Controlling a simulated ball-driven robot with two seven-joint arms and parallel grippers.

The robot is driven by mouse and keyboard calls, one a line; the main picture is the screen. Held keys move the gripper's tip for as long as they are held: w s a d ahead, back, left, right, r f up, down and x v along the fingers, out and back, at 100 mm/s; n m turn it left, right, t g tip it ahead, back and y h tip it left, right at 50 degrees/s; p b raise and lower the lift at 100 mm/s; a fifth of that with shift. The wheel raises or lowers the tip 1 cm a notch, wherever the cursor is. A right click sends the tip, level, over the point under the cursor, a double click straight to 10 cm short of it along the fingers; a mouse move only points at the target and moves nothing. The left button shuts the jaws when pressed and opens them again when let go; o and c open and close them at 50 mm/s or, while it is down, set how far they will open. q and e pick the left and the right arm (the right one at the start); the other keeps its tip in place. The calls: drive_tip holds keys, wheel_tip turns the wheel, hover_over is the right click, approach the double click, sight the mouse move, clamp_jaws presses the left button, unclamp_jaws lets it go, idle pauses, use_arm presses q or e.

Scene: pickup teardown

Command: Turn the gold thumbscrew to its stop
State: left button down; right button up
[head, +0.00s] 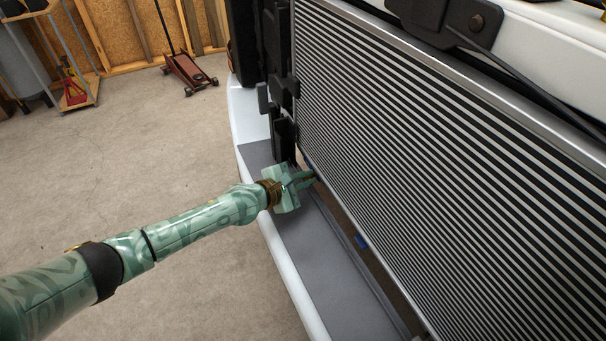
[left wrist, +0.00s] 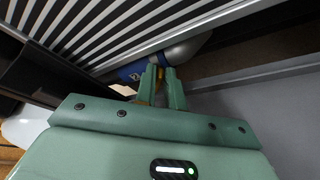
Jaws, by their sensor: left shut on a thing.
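My left gripper (head: 308,179) reaches in from the left to the lower left edge of the large finned panel (head: 440,150). In the left wrist view the two green fingers (left wrist: 160,82) are close together, with a small gold piece, the thumbscrew (left wrist: 160,72), showing between their tips. The gripper is shut on it. Most of the thumbscrew is hidden by the fingers, so its turn angle cannot be told. A blue part (left wrist: 131,72) and a silver rounded part (left wrist: 187,50) sit just beyond the fingertips. My right gripper is in neither view.
A grey ledge (head: 335,265) with a white outer edge runs below the panel. Another blue part (head: 361,242) sits low along the panel. Black brackets (head: 283,138) stand beside its left edge. A red floor jack (head: 188,70) is far back on open concrete floor.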

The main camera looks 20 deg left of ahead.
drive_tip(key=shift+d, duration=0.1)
use_arm(q)
drive_tip(key=c, duration=1.6)
unclamp_jaws()
drive_tip(key=shift+s+a+r+p, duration=0.2)
drive_tip(key=shift+s+p, duration=0.1)
drive_tip(key=shift+s, duration=0.15)
drive_tip(key=p+v, duration=0.4)
drive_tip(key=v, duration=1.1)
drive_tip(key=shift+s+f+p, duration=0.15)
drive_tip(key=shift+s+p, duration=0.05)
drive_tip(key=shift+p, duration=0.2)
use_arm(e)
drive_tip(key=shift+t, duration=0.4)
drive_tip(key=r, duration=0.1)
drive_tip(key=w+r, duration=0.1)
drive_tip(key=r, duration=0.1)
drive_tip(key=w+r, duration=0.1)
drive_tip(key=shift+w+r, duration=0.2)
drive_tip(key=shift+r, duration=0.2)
